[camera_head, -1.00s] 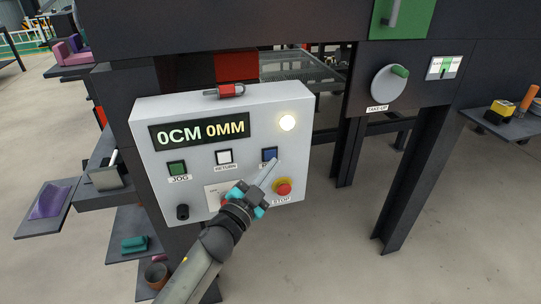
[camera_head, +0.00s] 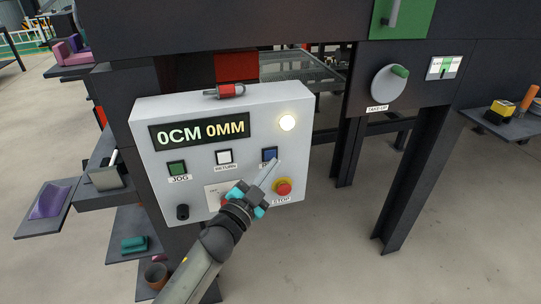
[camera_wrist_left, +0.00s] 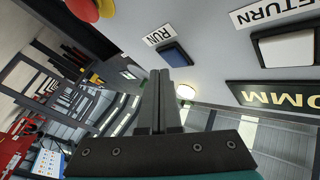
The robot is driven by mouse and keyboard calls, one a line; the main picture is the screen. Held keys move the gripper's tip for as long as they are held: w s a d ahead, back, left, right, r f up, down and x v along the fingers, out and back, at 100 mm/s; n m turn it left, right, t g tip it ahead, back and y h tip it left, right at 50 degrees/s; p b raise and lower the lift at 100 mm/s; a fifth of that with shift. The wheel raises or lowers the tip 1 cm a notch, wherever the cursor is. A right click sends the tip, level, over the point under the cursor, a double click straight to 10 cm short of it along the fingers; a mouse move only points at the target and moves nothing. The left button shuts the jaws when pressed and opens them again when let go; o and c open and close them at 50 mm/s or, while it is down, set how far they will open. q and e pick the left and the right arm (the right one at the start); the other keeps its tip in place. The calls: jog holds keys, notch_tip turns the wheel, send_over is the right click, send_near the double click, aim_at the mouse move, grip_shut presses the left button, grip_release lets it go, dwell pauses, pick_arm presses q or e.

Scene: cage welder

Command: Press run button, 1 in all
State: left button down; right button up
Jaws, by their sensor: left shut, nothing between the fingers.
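The run button is a blue square button (camera_head: 269,153) on the right part of a white control box; its label is mostly hidden by the gripper in the head view. In the left wrist view the blue button (camera_wrist_left: 176,55) shows with its RUN label (camera_wrist_left: 158,35), just beyond the fingertips. My left gripper (camera_head: 274,164) is shut and empty, its tips just below and in front of the blue button. In the wrist view its fingers (camera_wrist_left: 160,75) point toward the panel, close to the button; whether they touch cannot be told. My right gripper is not in view.
The box (camera_head: 215,100) also carries a green JOG button (camera_head: 177,168), a white RETURN button (camera_head: 224,157), a red STOP knob (camera_head: 283,187), a lit lamp (camera_head: 287,123) and a display reading 0CM 0MM (camera_head: 199,132). A TAKE-UP dial (camera_head: 388,84) is at right.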

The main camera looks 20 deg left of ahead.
pick_arm(q)
jog(key=shift+w+a, duration=0.1)
jog(key=shift+w, duration=0.05)
jog(key=shift+w+a, duration=0.15)
jog(key=shift+w, duration=0.05)
